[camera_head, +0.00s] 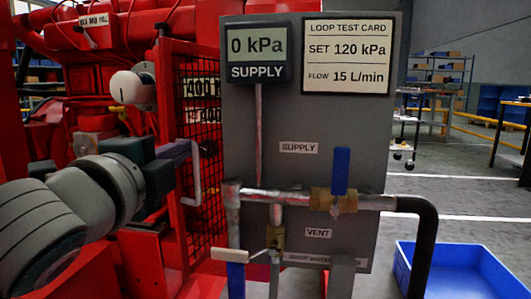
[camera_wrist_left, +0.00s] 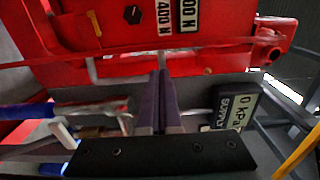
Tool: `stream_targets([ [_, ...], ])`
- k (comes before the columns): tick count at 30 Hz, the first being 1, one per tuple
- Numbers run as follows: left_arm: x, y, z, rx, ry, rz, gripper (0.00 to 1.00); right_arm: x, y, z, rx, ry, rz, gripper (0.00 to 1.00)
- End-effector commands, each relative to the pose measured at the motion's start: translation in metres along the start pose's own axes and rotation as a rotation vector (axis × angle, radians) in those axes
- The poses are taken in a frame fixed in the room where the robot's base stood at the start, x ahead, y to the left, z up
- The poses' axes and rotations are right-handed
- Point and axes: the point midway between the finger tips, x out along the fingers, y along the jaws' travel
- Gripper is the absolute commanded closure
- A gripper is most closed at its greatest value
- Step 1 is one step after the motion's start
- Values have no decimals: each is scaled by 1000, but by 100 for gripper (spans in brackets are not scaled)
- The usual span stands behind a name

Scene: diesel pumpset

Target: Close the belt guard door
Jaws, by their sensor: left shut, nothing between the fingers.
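The belt guard door (camera_head: 206,72) is a red framed mesh panel on the red pumpset, left of the grey panel in the head view. It appears to stand out at an angle; how far it is open I cannot tell. A pale bent handle (camera_head: 193,188) is on its front. My left gripper (camera_head: 190,148) is shut and empty, its purple fingers close beside the handle's upper end; contact cannot be told. In the left wrist view, the fingers (camera_wrist_left: 162,82) point at red metalwork with "400 N" labels (camera_wrist_left: 165,17). My right gripper is not in view.
A grey panel (camera_head: 306,125) with gauge, test card and piping stands just right of the door. A blue-handled valve (camera_head: 341,172) and black hose (camera_head: 423,240) project from it. A blue bin (camera_head: 455,272) is on the floor at right. Shelves stand behind.

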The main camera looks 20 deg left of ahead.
Motion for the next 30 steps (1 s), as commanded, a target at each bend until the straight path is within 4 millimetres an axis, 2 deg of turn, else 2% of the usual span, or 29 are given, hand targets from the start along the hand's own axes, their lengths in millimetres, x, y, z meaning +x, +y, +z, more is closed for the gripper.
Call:
stream_targets([
  [6, 3, 0, 14, 0, 1, 0, 100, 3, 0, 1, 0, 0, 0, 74],
  [30, 4, -1, 23, 2, 74, 1, 100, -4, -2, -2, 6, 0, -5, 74],
])
